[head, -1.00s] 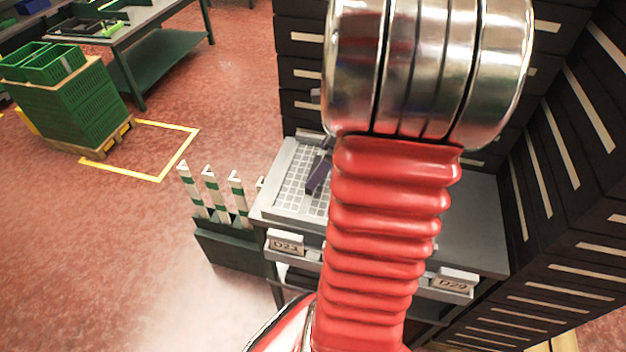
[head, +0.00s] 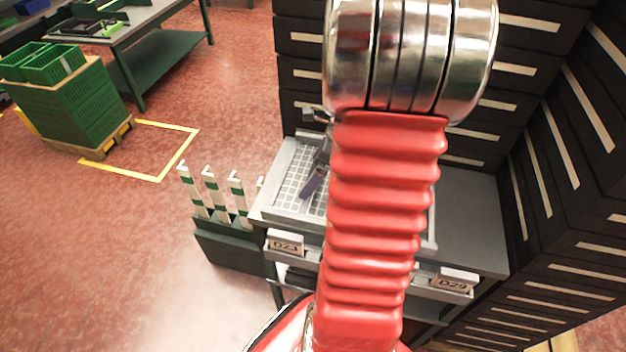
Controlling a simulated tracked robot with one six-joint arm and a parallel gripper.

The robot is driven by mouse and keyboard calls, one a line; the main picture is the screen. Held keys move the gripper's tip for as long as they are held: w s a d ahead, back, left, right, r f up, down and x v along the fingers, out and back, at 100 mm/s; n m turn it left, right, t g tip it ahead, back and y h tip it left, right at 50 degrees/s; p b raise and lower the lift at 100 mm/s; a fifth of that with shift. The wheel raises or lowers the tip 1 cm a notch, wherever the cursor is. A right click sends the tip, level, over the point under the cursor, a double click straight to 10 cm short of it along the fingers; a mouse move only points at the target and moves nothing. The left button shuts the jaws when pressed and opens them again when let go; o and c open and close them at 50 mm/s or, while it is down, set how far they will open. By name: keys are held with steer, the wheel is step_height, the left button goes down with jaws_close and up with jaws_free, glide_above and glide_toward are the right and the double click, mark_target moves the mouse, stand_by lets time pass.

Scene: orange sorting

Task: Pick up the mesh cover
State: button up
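The mesh cover (head: 294,168) is a pale grey grid lying on the grey bench, inside a low light rim. Only its left part shows; my red and chrome arm hides much of the rest. My gripper (head: 312,183) shows as a dark purplish finger over the left part of the mesh. The rest of it is behind my arm. I cannot tell whether the finger touches the mesh or whether the gripper is open or shut.
The bench (head: 470,210) has bare room on the right. Dark drawer cabinets (head: 555,130) stand behind and right. A dark green holder (head: 228,245) with white-and-green posts stands left. Signs D23 (head: 286,243) and D29 (head: 453,280) are on the front. Green crates (head: 75,110) stand far left.

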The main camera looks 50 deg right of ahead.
steer(key=c, duration=1.1)
step_height(320, 180, up, 10)
steer(key=shift+r, duration=0.1)
stand_by(0.3)
stand_by(0.5)
